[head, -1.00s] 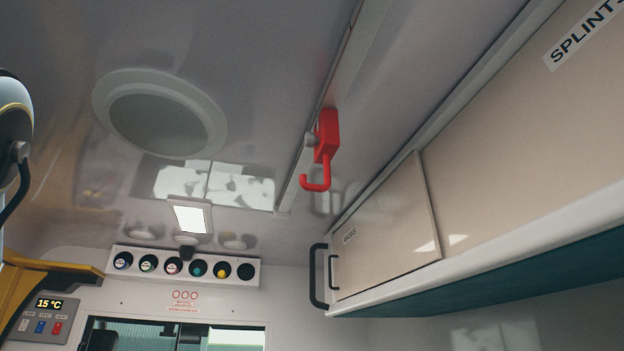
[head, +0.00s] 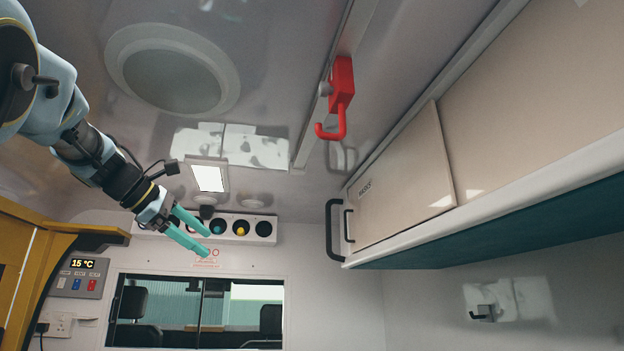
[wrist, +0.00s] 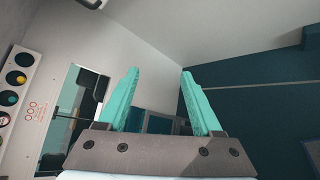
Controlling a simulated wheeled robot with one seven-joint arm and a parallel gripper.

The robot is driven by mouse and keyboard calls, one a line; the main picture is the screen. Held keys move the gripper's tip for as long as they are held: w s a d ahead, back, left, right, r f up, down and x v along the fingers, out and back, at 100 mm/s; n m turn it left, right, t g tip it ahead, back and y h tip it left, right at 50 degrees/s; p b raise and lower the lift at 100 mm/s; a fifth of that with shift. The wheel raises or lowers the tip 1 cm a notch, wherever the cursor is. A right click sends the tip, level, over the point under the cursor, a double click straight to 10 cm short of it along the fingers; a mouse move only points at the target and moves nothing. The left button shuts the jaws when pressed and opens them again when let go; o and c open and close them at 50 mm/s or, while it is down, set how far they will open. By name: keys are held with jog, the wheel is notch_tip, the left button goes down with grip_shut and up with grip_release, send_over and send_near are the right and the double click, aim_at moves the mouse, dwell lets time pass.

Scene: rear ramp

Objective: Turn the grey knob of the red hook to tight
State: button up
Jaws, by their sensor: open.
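The red hook (head: 341,92) hangs from a ceiling rail in the head view, right of the picture's middle, with its curved end downward. The grey knob (head: 325,89) sits on the left side of the hook's red body. It is small, and its turn position cannot be read. My gripper (head: 208,242) is to the lower left of the hook, well apart from it. Its two teal fingers are spread and empty. In the wrist view the open fingers (wrist: 158,80) show with nothing between them, and neither hook nor knob is seen there.
The ceiling rail (head: 312,118) runs along the roof. Overhead lockers (head: 405,190) with a black handle (head: 334,230) are on the right. A round ceiling fitting (head: 172,72) and a lit panel (head: 208,178) are on the left. The space between gripper and hook looks clear.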

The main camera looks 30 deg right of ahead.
jog(key=s+d+r+m+g+h, duration=0.1)
jog(key=s+r+g+h, duration=0.1)
jog(key=s+r, duration=0.45)
jog(key=s+d+r+m+g+h, duration=0.15)
jog(key=s+r, duration=0.25)
jog(key=r, duration=0.5)
jog(key=m+g+h, duration=0.1)
jog(key=m+g, duration=0.2)
jog(key=g, duration=0.2)
send_near(320, 89)
jog(key=shift+n, duration=0.25)
jog(key=p+x, duration=0.1)
jog(key=x, duration=0.2)
jog(key=p+x, duration=0.1)
jog(key=x, duration=0.3)
jog(key=shift+d+r, duration=0.2)
jog(key=shift+r, duration=0.05)
jog(key=shift+s+d+f+t, duration=0.15)
jog(key=shift+d+t, duration=0.1)
jog(key=shift+d, duration=0.3)
grip_shut()
